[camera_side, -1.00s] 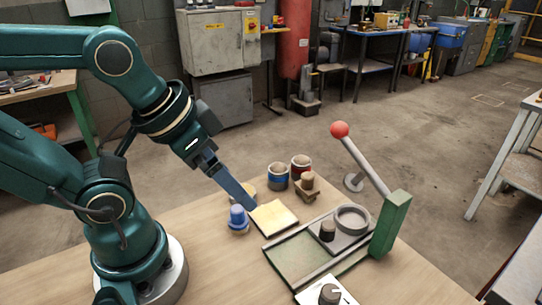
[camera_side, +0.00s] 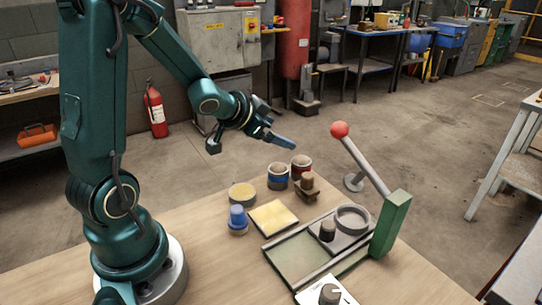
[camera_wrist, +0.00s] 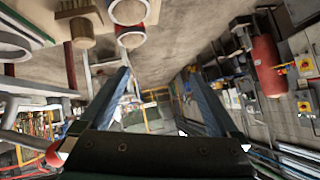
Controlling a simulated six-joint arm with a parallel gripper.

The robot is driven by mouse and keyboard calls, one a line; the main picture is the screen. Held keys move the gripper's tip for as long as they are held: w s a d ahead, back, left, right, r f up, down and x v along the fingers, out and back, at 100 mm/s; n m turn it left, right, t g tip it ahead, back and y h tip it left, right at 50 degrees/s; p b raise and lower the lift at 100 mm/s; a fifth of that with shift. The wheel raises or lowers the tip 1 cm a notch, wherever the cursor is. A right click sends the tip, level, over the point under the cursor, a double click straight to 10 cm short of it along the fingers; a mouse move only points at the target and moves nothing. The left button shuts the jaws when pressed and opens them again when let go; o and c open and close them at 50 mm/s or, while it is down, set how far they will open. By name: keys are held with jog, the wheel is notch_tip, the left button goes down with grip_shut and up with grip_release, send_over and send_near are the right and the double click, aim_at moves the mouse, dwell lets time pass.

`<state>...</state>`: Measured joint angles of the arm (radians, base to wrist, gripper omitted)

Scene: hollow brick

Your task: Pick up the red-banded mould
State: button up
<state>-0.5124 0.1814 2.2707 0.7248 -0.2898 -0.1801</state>
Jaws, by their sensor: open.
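The red-banded mould (camera_side: 301,166) is a small round cup standing at the far edge of the table in the side view, behind the blue-banded mould (camera_side: 278,178). In the wrist view the red-banded mould (camera_wrist: 130,41) shows near the top, left of centre, outside the space between the fingers. My gripper (camera_side: 291,144) is in the air above and behind the moulds, its blue fingers pointing right and slightly down. In the wrist view the two fingers of my gripper (camera_wrist: 160,85) are spread wide with nothing between them.
A wooden stamp (camera_side: 307,187) stands just in front of the red-banded mould. A yellow round dish (camera_side: 242,190), a yellow square pad (camera_side: 273,216) and a blue-topped knob (camera_side: 237,216) are to the left. A press with a red-balled lever (camera_side: 360,160) stands at the right.

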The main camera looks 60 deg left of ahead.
aim_at(301, 161)
jog(key=f+h, duration=0.1)
jog(key=f, duration=0.1)
jog(key=f+t+h, duration=0.1)
jog(key=f, duration=0.1)
jog(key=w+f+m+t+h, duration=0.1)
jog(key=f+h, duration=0.1)
jog(key=shift+s+d+f+h, duration=0.2)
jog(key=shift+d+f+h, duration=0.15)
jog(key=shift+h, duration=0.35)
jog(key=shift+w+d+f, duration=0.2)
jog(key=shift+w, duration=0.15)
jog(key=shift+x, duration=2.15)
jog(key=shift+r, duration=0.1)
jog(key=shift+c, duration=0.4)
grip_shut()
